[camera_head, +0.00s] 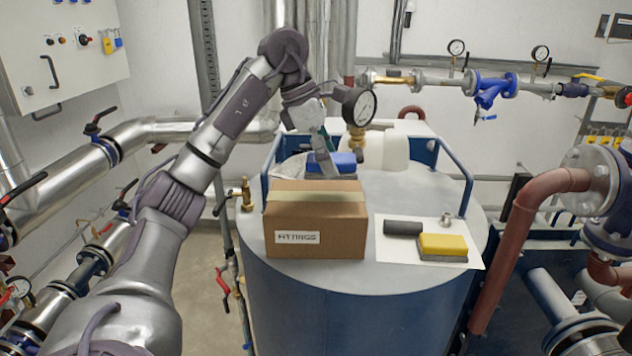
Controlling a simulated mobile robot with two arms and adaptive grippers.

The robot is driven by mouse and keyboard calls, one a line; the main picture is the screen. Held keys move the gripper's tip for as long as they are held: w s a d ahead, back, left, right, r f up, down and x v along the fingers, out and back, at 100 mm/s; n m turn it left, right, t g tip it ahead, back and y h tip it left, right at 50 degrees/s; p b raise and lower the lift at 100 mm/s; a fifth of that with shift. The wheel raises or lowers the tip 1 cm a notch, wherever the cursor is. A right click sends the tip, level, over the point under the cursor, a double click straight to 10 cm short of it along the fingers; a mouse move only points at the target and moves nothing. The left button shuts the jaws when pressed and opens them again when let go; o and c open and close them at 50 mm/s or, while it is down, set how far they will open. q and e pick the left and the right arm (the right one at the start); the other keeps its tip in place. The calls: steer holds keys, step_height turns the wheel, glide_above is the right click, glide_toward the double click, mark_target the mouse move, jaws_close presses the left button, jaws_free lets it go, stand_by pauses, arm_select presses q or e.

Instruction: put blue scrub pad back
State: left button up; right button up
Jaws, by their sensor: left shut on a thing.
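The blue scrub pad (345,162) shows behind the cardboard box, above the tank top. My left gripper (324,160) reaches down behind the box and is shut on the blue scrub pad. The box's top edge hides the lower part of the gripper and of the pad, so I cannot tell whether the pad touches the surface below. My right gripper is not in view.
A cardboard box (315,236) labelled FITTINGS stands at the tank's front. A white sheet (397,251) right of it bears a dark grey roll (403,228), a yellow pad (443,244) and a small metal fitting (445,219). A pressure gauge (361,107) stands close behind my gripper.

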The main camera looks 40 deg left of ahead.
mark_target(325, 196)
arm_select(q)
steer(key=shift+a+f, duration=0.95)
steer(key=shift+a, duration=0.05)
steer(key=shift+f+p, duration=0.3)
steer(key=shift+f, duration=0.25)
steer(key=shift+s+f, duration=0.25)
steer(key=shift+f, duration=0.8)
steer(key=shift+w+a+f, duration=0.1)
steer(key=shift+f, duration=0.35)
steer(key=o, duration=0.6)
steer(key=shift+o, duration=2)
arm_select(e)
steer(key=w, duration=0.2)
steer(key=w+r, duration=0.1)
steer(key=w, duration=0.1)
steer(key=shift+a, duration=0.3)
